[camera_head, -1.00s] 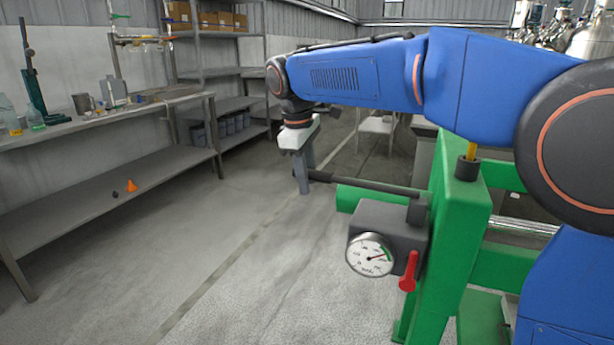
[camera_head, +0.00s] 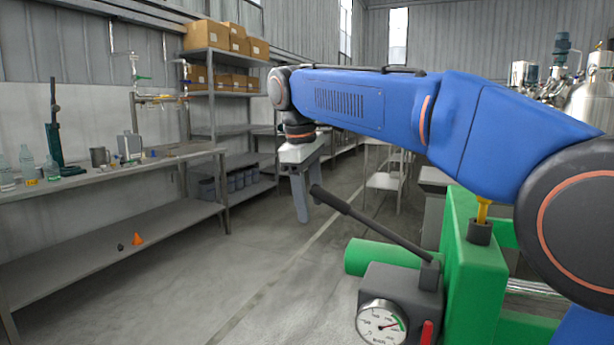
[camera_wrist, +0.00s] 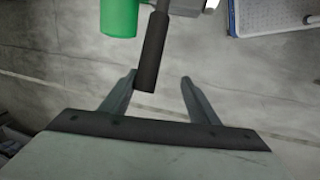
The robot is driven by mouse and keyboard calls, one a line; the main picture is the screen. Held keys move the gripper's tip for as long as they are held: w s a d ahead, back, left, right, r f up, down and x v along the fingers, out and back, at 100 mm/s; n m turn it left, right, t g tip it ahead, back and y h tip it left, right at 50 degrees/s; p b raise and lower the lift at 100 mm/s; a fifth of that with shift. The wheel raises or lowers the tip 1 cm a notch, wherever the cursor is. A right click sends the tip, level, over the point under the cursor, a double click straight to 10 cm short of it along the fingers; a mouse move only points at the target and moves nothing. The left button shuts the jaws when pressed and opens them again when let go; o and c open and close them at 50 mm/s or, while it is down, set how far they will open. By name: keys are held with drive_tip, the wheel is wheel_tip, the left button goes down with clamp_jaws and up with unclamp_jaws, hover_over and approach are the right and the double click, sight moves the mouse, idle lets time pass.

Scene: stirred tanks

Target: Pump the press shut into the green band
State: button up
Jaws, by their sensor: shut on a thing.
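The green press (camera_head: 476,260) stands at the right. Its dark pump block (camera_head: 395,284) carries a black pump handle (camera_head: 375,227) that slopes up to the left. A white round gauge (camera_head: 381,323) has a green arc on its right side. Its needle points right, near that arc; I cannot tell its exact reading. A red valve lever (camera_head: 427,332) is cut off by the lower edge. My gripper (camera_head: 306,206) points down at the handle's free end and is shut on it. In the wrist view, the handle (camera_wrist: 153,50) lies against the left finger of my gripper (camera_wrist: 158,82).
A workbench (camera_head: 110,172) with bottles and a mug runs along the left. An orange cone (camera_head: 137,239) sits on its lower shelf. A shelf rack (camera_head: 225,135) with boxes stands behind. Floor is clear between bench and press.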

wheel_tip(320, 180, up, 7)
drive_tip(key=s, duration=0.1)
drive_tip(key=shift+s+a+f, duration=0.15)
drive_tip(key=shift+s+a, duration=0.2)
drive_tip(key=shift+a, duration=0.1)
